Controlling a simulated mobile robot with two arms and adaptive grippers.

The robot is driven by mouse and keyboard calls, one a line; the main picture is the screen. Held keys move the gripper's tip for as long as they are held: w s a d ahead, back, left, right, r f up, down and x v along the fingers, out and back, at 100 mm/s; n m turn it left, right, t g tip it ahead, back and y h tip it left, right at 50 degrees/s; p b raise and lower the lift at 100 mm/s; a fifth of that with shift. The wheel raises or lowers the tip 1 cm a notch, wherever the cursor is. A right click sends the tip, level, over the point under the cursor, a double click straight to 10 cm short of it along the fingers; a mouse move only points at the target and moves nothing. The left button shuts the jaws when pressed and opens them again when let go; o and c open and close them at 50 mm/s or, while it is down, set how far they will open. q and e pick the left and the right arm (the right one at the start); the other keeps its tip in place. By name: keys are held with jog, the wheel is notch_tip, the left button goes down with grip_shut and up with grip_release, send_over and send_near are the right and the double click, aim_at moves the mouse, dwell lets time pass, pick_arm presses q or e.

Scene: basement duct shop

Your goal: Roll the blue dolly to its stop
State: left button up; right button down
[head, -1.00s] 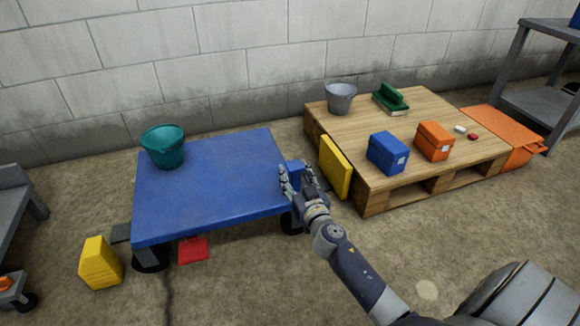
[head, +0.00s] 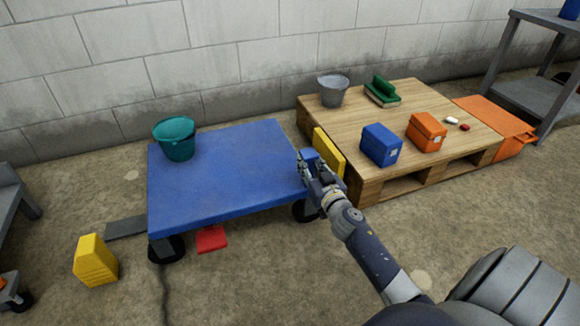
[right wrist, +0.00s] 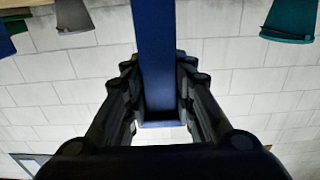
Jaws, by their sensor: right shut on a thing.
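The blue dolly (head: 225,185) stands on the concrete floor in the head view, with dark wheels and a teal bucket (head: 175,140) on its back left. A yellow upright plate (head: 329,152), apparently the stop, stands against the pallet's left side. My right gripper (head: 312,172) is at the dolly's right end, shut on a blue bar there; in the right wrist view the bar (right wrist: 156,60) runs between the fingers. The gripper partly hides the narrow space by the yellow plate, so I cannot tell whether they touch. My left gripper is not in view.
A wooden pallet (head: 380,187) at right carries a grey bucket, green things, and blue and orange boxes. A red piece (head: 211,239) shows under the dolly's front edge. A yellow block (head: 95,260) and grey plate (head: 126,228) lie left. The front floor is mostly clear.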

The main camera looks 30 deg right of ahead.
jog(key=s+d, duration=0.2)
jog(key=d, duration=0.6)
jog(key=shift+p, duration=0.45)
jog(key=c, duration=1.3)
grip_release()
jog(key=v, duration=1.2)
